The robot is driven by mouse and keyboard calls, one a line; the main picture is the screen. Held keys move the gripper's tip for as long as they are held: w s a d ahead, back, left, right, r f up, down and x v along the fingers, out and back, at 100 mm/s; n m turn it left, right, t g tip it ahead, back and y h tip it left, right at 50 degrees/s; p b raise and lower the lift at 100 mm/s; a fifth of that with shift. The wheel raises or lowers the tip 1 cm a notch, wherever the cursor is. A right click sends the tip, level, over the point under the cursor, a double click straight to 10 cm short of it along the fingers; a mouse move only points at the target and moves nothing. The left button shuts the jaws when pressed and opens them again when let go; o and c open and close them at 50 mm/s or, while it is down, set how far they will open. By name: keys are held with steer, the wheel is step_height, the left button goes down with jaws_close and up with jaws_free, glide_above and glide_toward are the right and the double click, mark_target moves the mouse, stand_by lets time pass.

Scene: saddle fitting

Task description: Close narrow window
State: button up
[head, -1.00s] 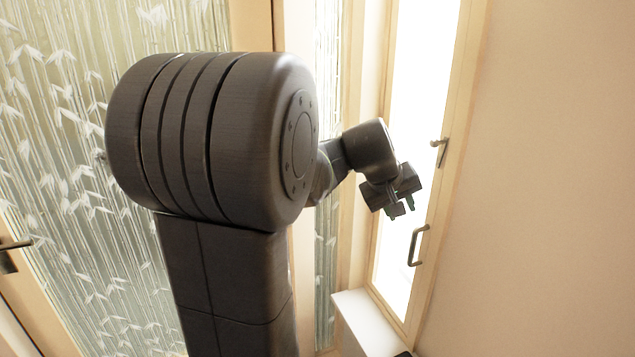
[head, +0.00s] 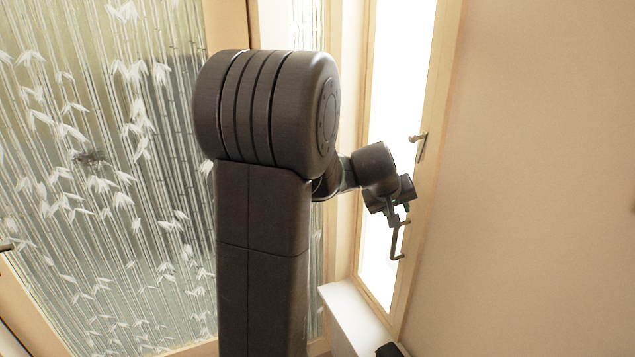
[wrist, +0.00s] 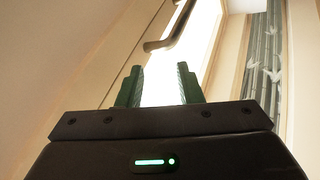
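The narrow window (head: 393,90) is a tall bright pane in a pale wood frame, right of my arm in the head view. I cannot tell how far it stands open. A lever handle (head: 420,146) is on its right frame, and a dark bar handle (head: 398,243) is lower down. My gripper (head: 398,212) overlaps the top of the bar handle in the head view. In the wrist view my gripper (wrist: 160,84) has its green fingers apart with nothing between them. A dark handle (wrist: 172,30) lies beyond the fingertips there, apart from them.
A white sill (head: 348,308) juts out below the window. A plain beige wall (head: 540,180) is on the right. Doors with bamboo-patterned glass (head: 110,190) fill the left, partly hidden by my arm.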

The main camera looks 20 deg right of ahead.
steer(key=w+a+m+g+h+b, duration=0.1)
steer(key=w+a+m+b, duration=0.15)
steer(key=a, duration=0.45)
steer(key=w+a+m+g+b, duration=0.1)
steer(key=w+a+m+g, duration=0.15)
steer(key=a, duration=0.55)
steer(key=v, duration=0.9)
steer(key=shift+w+a+r+n+t+b, duration=0.25)
steer(key=shift+n+t+b, duration=0.15)
steer(key=shift+t, duration=0.05)
steer(key=s+x, duration=0.1)
steer(key=x, duration=0.8)
steer(key=s+d+n+t+p, duration=0.1)
steer(key=s+d+n+p, duration=0.1)
steer(key=d, duration=0.7)
steer(key=shift+s, duration=0.85)
steer(key=shift+a+f, duration=0.1)
